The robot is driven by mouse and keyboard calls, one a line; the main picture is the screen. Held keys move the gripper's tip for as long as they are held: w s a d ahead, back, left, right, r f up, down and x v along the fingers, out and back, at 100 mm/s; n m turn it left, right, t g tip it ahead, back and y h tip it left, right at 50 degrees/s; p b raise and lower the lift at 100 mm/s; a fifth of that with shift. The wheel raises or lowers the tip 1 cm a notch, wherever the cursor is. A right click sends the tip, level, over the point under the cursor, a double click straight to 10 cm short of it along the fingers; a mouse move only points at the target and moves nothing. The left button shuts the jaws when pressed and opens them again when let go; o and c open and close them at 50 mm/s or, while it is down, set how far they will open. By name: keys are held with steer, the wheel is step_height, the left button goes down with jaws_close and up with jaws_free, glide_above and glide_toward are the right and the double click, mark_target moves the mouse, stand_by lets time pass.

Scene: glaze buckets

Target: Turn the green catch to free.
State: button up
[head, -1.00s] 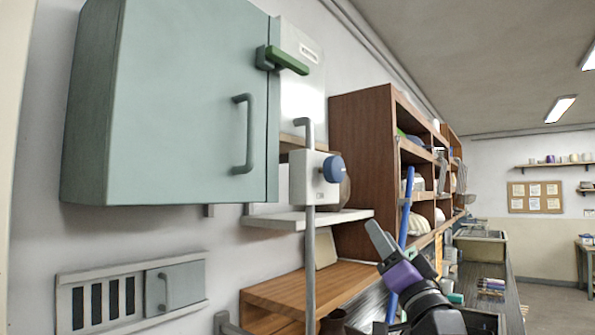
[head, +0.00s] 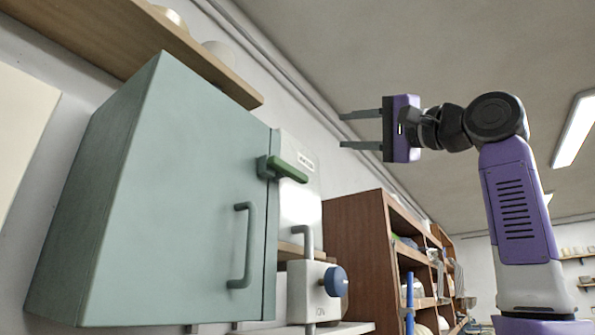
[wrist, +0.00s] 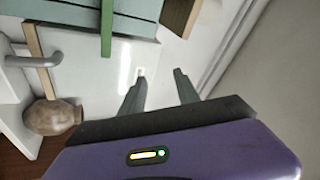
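The green catch (head: 290,171) is a bar on a dark mount at the right edge of a pale teal cabinet door (head: 190,200). The bar points right and slightly down, across onto a white panel (head: 296,218). The door appears shut. My gripper (head: 342,130) is open and empty, up and to the right of the catch in the head view, with its fingers pointing left. It is apart from the catch. In the wrist view, a green bar (wrist: 107,28), which looks like the catch, is at the top, left of the open fingers.
A grey door handle (head: 244,246) is below the catch. A white box with a blue knob (head: 336,281) and a grey pipe stand to the right. A wooden shelf (head: 150,45) is above the cabinet, and brown shelving (head: 354,245) is behind. A round brown pot (wrist: 54,117) shows in the wrist view.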

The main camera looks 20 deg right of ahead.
steer(key=s+a+g+y, duration=0.1)
steer(key=a+g, duration=0.1)
steer(key=m+g, duration=0.3)
steer(key=g, duration=0.1)
glide_toward(293, 170)
steer(key=p+x, duration=0.2)
steer(key=x, duration=0.5)
steer(key=shift+w+a+r+p, duration=0.1)
steer(key=shift+w+r+p, duration=0.05)
steer(key=shift+p, duration=0.25)
steer(key=shift+w+a, duration=0.35)
steer(key=shift+w, duration=0.15)
jaws_close()
